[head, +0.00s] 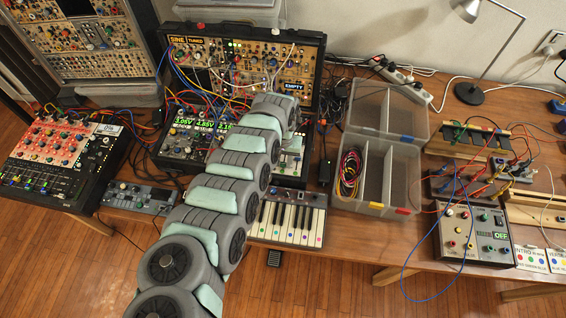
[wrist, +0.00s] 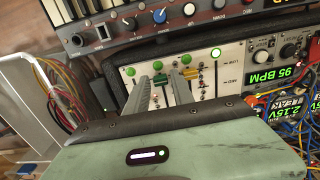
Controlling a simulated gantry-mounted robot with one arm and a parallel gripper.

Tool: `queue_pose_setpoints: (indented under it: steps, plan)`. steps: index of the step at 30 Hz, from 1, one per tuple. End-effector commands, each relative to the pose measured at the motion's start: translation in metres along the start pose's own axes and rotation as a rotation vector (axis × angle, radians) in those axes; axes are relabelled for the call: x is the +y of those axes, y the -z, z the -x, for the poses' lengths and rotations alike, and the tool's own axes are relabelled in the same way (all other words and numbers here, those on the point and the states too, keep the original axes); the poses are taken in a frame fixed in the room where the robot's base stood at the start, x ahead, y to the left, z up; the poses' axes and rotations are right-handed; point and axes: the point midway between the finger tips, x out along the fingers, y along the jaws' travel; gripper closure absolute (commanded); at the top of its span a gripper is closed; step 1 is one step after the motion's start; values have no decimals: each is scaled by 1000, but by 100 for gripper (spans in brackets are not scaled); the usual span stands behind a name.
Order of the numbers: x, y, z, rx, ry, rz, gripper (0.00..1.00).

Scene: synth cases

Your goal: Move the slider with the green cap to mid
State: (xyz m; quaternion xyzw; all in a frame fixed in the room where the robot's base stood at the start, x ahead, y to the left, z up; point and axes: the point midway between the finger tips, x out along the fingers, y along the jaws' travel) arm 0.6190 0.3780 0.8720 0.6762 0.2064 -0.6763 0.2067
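The white slider panel (wrist: 232,72) fills the middle of the wrist view, with round green knobs along it and several slider slots. In the head view the panel (head: 294,160) is mostly hidden by my arm. My gripper (wrist: 161,84) is over the panel, its two grey fingers apart. Whether the fingers touch a cap I cannot tell. The lower slots are hidden by my gripper body.
A small keyboard (head: 288,222) lies in front of the panel. A patch-cable synth case (head: 318,75) stands behind it. Clear plastic bins (head: 372,205) are close on the right. Loose cables (wrist: 296,110) hang near the screens in the wrist view.

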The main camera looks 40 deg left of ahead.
Motion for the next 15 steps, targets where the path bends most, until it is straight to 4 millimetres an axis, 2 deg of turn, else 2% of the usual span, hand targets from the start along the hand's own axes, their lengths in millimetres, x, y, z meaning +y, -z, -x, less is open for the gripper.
queue_pose_setpoints:
  steps: [11,15]
  plan:
    - [0,0,-6,1,0,-1,71]
    - [0,0,-6,1,0,-1,82]
